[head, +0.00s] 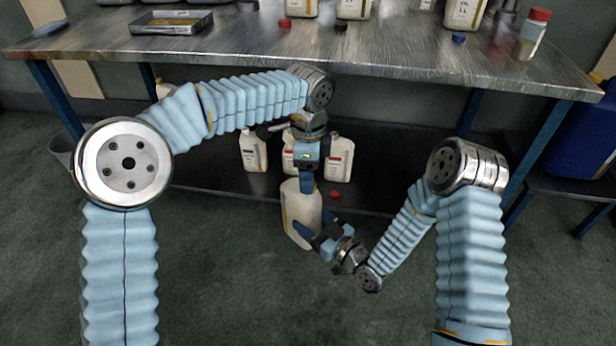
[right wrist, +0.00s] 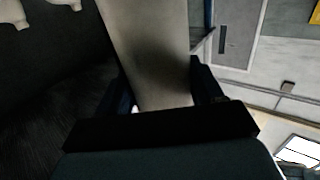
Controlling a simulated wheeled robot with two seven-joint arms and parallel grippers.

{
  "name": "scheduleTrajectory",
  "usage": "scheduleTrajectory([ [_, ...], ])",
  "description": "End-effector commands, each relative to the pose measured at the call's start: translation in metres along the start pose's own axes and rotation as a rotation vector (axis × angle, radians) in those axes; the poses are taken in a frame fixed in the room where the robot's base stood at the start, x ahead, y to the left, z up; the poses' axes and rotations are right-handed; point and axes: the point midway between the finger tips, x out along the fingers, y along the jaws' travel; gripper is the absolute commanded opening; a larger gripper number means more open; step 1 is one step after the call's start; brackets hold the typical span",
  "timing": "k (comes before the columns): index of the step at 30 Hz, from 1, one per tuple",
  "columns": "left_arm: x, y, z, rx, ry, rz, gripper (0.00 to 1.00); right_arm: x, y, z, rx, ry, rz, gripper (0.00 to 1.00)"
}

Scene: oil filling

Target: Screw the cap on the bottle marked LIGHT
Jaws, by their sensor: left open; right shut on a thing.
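A cream bottle (head: 302,212) is held up in front of the bench, slightly tilted. No label reading LIGHT can be made out on it. My right gripper (head: 318,238) is shut on its lower body; in the right wrist view the bottle (right wrist: 148,50) stands between the fingers. My left gripper (head: 307,182) points down at the bottle's top with its jaws open. Its fingers hide the bottle's neck, so I cannot tell whether a cap is there. Loose caps lie on the bench: red (head: 285,22), dark (head: 340,26) and blue (head: 458,39).
Several bottles stand on the bench top (head: 390,55), cut off by the upper edge, beside a metal tray (head: 172,23) and a red-capped jar (head: 531,34). On the lower shelf (head: 215,170) are more bottles (head: 340,158) and a red cap (head: 334,194). A blue drum (head: 590,130) stands right.

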Motion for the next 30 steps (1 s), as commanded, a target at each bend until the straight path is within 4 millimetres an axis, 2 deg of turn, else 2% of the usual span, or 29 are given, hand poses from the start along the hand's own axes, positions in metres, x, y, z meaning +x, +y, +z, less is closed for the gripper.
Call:
scheduleTrajectory([
  [3, -0.016, 0.0, 0.0, -0.002, 0.001, -0.001, 0.63, 0.0, 0.0, -0.001, -0.001, 0.004, 0.0, 0.0],
  [6, -0.024, 0.0, 0.0, -0.002, 0.001, 0.0, 0.63, 0.0, 0.0, -0.001, -0.001, 0.004, 0.0, 0.0],
  [14, -0.025, 0.0, 0.0, -0.001, 0.0, 0.001, 0.63, 0.0, 0.0, -0.001, -0.001, 0.004, 0.0, 0.0],
  [16, -0.025, 0.0, 0.0, -0.005, 0.0, 0.001, 0.6, 0.0, 0.0, -0.001, -0.001, 0.004, 0.0, 0.0],
  [19, -0.026, 0.001, 0.0, -0.066, -0.003, 0.004, 0.6, 0.0, 0.0, -0.001, -0.001, 0.004, 0.0, 0.0],
  [23, -0.028, 0.002, -0.001, -0.311, -0.014, 0.013, 0.6, 0.0, 0.0, -0.001, -0.001, 0.004, 0.0, 0.0],
  [30, -0.042, 0.002, -0.001, -0.997, -0.023, 0.01, 0.6, 0.0, 0.0, -0.001, -0.001, 0.004, 0.0, 0.0],
])
